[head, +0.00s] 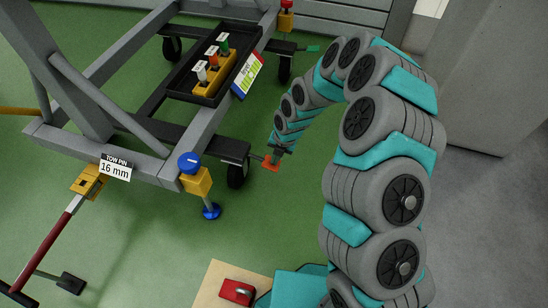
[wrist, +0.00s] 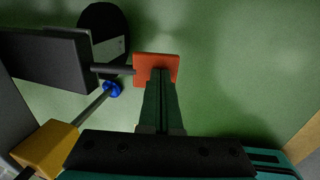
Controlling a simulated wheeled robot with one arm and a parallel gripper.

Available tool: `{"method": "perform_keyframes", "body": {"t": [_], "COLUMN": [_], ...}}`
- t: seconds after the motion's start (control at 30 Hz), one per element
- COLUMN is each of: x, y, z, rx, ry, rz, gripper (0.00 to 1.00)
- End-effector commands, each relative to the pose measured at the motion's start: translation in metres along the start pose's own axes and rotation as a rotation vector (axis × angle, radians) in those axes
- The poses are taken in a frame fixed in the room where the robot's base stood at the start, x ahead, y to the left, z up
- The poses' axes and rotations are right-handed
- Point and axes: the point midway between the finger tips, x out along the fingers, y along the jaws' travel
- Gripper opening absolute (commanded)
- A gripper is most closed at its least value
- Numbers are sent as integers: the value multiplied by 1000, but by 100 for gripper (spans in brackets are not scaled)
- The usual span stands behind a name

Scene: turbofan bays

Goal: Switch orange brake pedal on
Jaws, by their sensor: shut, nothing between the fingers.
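The orange brake pedal (head: 271,162) sticks out on a short rod beside the caster wheel at the near right corner of the grey stand. In the wrist view the orange pedal (wrist: 156,66) is a flat plate on a dark rod. My gripper (head: 275,157) is shut and empty, with its tips at the pedal. In the wrist view the closed fingers (wrist: 160,76) overlap the lower middle of the pedal plate. I cannot tell whether they touch it or hover just above it.
A yellow block with a blue knob (head: 190,163) and blue foot stands left of the pedal. A green pedal (head: 313,48) is at the far caster. A black tray (head: 178,84) sits on the stand. Green floor around the pedal is clear.

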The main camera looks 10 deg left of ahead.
Motion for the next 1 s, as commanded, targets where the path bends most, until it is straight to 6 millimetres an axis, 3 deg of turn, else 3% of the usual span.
{"method": "perform_keyframes", "body": {"t": [0.73, 1.0], "x": [11, -3], "y": [-4, 1], "z": [0, -11], "rx": [-3, -4], "ry": [1, 3], "rz": [-7, -6], "gripper": [0, 0]}}
